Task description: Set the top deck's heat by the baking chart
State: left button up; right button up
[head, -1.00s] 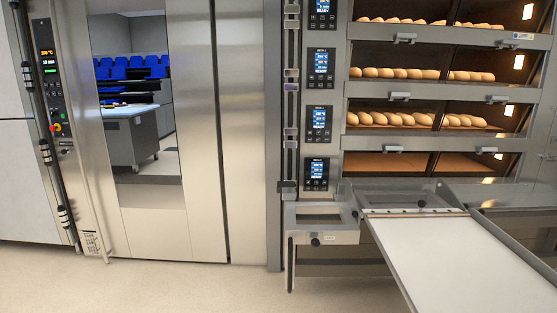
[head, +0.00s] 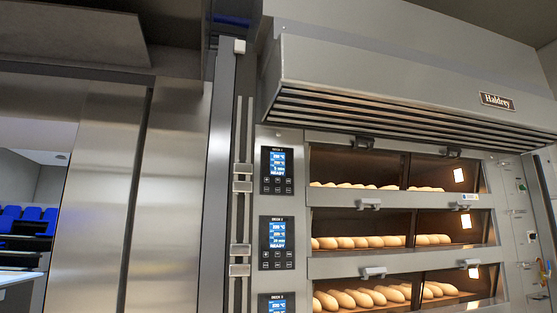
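The deck oven (head: 390,205) fills the right half of the head view. Its top deck (head: 360,166) is lit and holds pale loaves behind glass. The top deck's control panel (head: 277,170) is left of that deck, with a blue screen, a line that seems to read READY, and buttons below. Its small digits are hard to read. A second panel (head: 276,243) sits below it, and a third panel (head: 276,303) is cut off by the bottom edge. I see no baking chart that I can make out. Neither gripper is in view.
A hood (head: 410,75) with a Haldrey plate juts out above the decks. Vertical rails (head: 241,190) run left of the panels. A tall steel cabinet door (head: 100,180) stands further left. Switches (head: 521,187) are on the oven's right side.

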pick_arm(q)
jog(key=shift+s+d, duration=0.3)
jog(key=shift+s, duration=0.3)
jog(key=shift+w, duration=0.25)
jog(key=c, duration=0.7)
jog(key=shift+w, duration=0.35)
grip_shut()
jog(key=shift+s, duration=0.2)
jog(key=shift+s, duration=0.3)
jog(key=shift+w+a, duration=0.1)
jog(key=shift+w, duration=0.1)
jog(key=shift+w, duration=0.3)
